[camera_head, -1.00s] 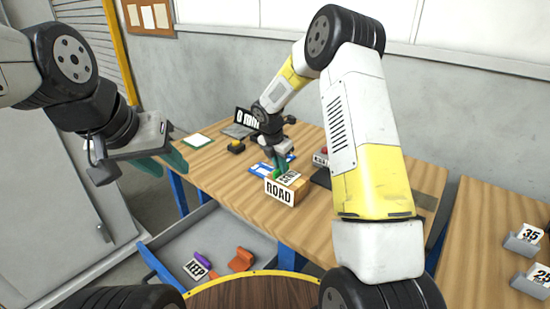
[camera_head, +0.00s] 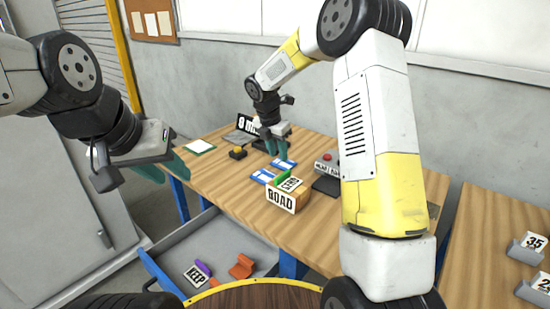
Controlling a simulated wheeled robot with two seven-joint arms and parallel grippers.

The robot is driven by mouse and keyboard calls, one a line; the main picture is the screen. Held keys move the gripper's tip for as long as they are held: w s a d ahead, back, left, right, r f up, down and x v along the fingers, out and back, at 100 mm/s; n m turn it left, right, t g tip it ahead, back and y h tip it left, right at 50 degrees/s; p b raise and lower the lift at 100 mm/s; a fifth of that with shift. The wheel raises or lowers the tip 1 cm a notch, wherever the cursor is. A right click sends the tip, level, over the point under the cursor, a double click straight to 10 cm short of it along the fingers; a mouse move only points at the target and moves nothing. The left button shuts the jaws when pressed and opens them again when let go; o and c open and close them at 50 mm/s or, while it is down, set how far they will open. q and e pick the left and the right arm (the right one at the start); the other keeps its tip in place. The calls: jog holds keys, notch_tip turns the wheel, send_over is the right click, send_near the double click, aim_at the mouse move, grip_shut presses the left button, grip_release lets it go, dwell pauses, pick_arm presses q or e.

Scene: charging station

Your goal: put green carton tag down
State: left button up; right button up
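The green carton tag (camera_head: 282,177) rests on top of a small wooden carton (camera_head: 300,201) on the table. A white card with black lettering (camera_head: 291,185) lies beside it on the carton's top, and a white "ROAD" label (camera_head: 281,198) is on the front. My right gripper (camera_head: 277,149) is above the table behind the carton, apart from the tag. Its teal fingers are spread and nothing shows between them. My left gripper (camera_head: 166,171) hangs at the left, in front of the table's left edge, with its fingers apart and empty.
Blue-and-white cards (camera_head: 263,176) lie behind the carton. A yellow-and-black button (camera_head: 238,152), a white pad (camera_head: 201,147) and a grey box with a red button (camera_head: 327,164) stand further back. An open drawer (camera_head: 216,241) below holds a "KEEP" card, purple and orange pieces.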

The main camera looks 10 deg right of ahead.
jog(key=s+d+r+m+t+y, duration=0.1)
jog(key=s+d+r+m, duration=0.3)
jog(key=s+r+m, duration=0.8)
jog(key=s+r+m+t+y, duration=0.1)
jog(key=s+r+m, duration=0.1)
jog(key=s+m, duration=0.5)
jog(key=s+d+r+m+t+y, duration=0.1)
jog(key=s+r+m+t+y, duration=0.1)
jog(key=s+m, duration=0.5)
jog(key=s, duration=0.6)
jog(key=shift+s, duration=0.35)
